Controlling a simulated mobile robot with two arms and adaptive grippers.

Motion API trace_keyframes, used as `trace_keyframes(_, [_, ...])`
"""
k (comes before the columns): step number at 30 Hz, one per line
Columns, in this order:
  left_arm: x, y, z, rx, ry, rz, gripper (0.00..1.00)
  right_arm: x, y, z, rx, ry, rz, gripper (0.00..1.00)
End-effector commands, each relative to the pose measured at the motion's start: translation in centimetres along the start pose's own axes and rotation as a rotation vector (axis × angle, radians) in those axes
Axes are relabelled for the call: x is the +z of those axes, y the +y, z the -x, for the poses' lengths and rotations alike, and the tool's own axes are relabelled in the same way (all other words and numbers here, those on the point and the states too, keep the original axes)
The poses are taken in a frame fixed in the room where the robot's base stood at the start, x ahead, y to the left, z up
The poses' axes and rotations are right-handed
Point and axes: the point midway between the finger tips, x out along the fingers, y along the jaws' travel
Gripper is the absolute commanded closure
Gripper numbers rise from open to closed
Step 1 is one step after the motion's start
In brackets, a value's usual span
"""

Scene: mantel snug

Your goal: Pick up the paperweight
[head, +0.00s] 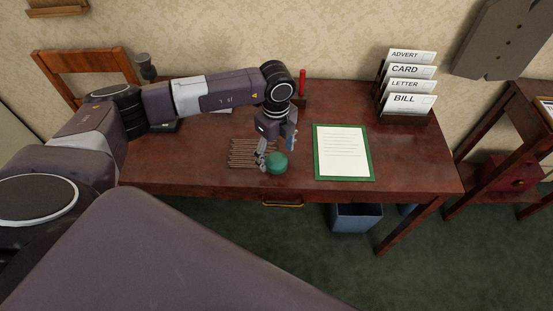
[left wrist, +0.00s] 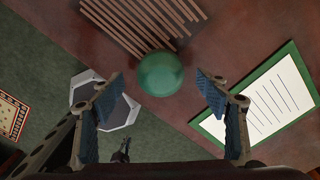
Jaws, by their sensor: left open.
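The paperweight looks like a smooth green dome (head: 277,162) near the front edge of the dark red-brown desk. My left gripper (head: 277,146) is open and points down just above and behind the paperweight. Its blue-padded fingers (left wrist: 207,92) stand apart with nothing between them. No contact with the paperweight shows.
Several thin brown sticks (head: 244,153) lie left of the paperweight. A sheet on a green board (head: 343,152) lies to its right. A rack of labelled cards (head: 405,88) stands at the back right, and a red upright object (head: 302,83) behind the gripper. The desk's right front is clear.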

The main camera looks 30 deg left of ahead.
Motion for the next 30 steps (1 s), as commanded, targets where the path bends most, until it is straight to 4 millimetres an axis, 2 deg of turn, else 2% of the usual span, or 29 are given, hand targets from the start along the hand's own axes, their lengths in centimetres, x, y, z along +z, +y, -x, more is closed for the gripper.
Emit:
trace_keyframes(4, [-0.1, 0.0, -1.6, 0.001, 0.002, -0.001, 0.31, 0.0, 0.0, 0.4, 0.000, 0.000, 0.000, 0.90])
trace_keyframes(12, [-0.1, -0.1, -2.0, -0.002, 0.002, -0.002, 0.31, 0.0, 0.0, 0.3, 0.000, 0.000, 0.000, 0.90])
trace_keyframes(27, [-0.1, -0.1, -1.9, -0.003, 0.002, -0.002, 0.85, 0.0, 0.0, 0.3, 0.000, 0.000, -0.001, 0.90])
trace_keyframes(30, [-0.1, -0.1, -1.9, -0.003, 0.002, -0.002, 0.85, 0.0, 0.0, 0.3, 0.000, 0.000, -0.001, 0.90])
